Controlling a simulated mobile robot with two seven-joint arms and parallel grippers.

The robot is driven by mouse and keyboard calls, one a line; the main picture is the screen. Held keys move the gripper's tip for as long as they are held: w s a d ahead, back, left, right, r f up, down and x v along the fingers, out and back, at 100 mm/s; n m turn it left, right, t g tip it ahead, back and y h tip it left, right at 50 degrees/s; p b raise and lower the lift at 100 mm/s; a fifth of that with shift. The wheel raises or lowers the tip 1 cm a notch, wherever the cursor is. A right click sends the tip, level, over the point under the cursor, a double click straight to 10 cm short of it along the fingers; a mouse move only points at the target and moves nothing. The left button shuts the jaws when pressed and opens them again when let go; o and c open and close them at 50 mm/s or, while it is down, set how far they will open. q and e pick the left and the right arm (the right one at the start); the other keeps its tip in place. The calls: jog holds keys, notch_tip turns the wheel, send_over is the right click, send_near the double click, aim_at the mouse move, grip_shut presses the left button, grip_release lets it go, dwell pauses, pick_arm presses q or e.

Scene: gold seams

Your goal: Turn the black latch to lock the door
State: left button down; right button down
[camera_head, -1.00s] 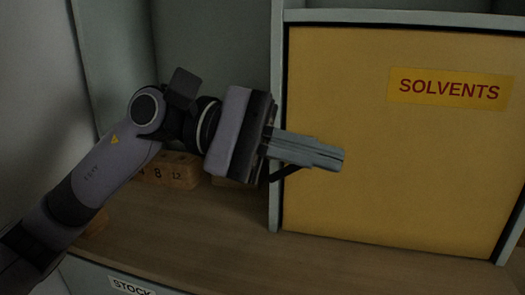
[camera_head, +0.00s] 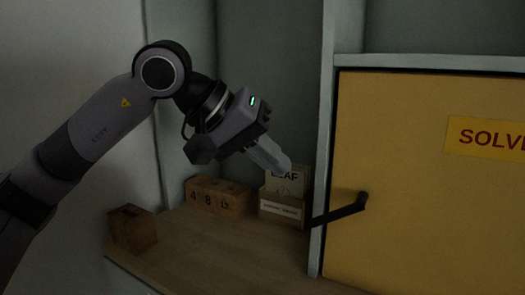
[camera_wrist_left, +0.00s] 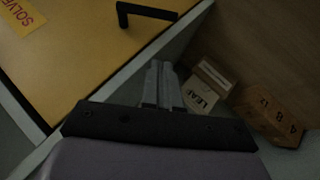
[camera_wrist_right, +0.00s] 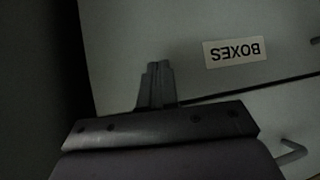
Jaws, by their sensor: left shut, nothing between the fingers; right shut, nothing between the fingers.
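The yellow door (camera_head: 420,200) labelled SOLVENTS sits in a grey frame at the right of the head view. The black latch (camera_head: 340,212) is near its left edge. Its handle runs from a pivot on the door down and left across the frame post. The latch (camera_wrist_left: 146,11) also shows at the top of the left wrist view. My left gripper (camera_head: 284,167) is shut and empty, up and left of the latch and apart from it. My right gripper (camera_wrist_right: 157,68) is shut and empty in front of a grey panel in the right wrist view.
A card box (camera_head: 283,207) with a LEAF card stands left of the door frame. A number block (camera_head: 217,197) and a small brown box (camera_head: 132,228) are on the wooden shelf (camera_head: 215,255). The right wrist view shows a BOXES label (camera_wrist_right: 235,52) and a handle (camera_wrist_right: 292,151).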

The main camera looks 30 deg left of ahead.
pick_arm(q)
jog(key=w+d+f, duration=0.1)
jog(key=d+f, duration=0.4)
jog(key=f, duration=0.1)
jog(key=shift+w+f, duration=0.3)
jog(key=shift+w, duration=0.1)
